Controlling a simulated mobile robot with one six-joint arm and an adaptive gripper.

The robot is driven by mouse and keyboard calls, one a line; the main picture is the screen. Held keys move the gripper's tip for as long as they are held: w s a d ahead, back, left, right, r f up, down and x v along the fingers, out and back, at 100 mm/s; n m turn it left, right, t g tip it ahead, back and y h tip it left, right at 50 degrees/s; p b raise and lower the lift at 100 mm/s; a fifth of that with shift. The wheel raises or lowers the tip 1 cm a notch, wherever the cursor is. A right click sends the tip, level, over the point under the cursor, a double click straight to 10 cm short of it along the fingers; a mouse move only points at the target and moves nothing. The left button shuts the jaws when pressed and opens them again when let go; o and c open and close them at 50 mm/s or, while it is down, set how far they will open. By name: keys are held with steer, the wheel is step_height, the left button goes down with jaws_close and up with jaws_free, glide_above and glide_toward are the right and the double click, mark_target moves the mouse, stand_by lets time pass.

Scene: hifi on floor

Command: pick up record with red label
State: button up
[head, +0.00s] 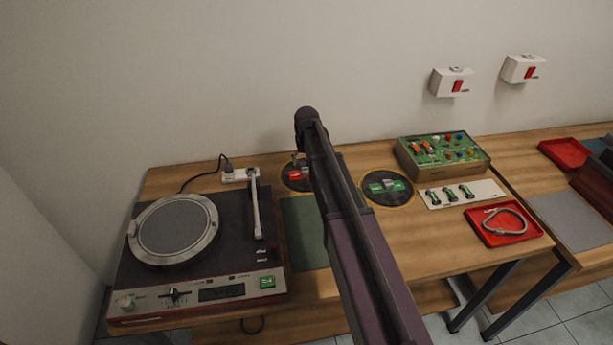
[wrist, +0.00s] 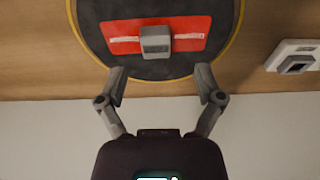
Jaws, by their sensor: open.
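The record with the red label (wrist: 105,58) is a dark disc with a yellow rim and a raised grey block at its centre, cut off at the top of the wrist view. In the head view the record (head: 291,185) lies on the wooden table right of the turntable, partly hidden by my arm. My gripper (wrist: 161,72) is open and empty. Its two fingers point at the record, with the grey block between their lines but beyond the tips. In the head view the gripper is mostly hidden behind my arm.
A turntable (head: 170,232) stands at the left with its tonearm (head: 256,205). A record with a green label (head: 386,202) lies right of my arm. Further right are a green control box (head: 445,157), a white switch strip (head: 438,197) and a red tray (head: 513,238). The wall rises directly behind.

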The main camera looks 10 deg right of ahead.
mark_target(306, 169)
steer(key=shift+f, duration=0.15)
steer(key=shift+w+d+f+b, duration=0.1)
steer(key=shift+w+f+b, duration=0.1)
steer(key=shift+f+b, duration=1.1)
steer(key=shift+w+d+f+b, duration=0.1)
steer(key=shift+w+f+b, duration=0.1)
steer(key=shift+f+b, duration=1.05)
steer(key=shift+r, duration=0.15)
jaws_close()
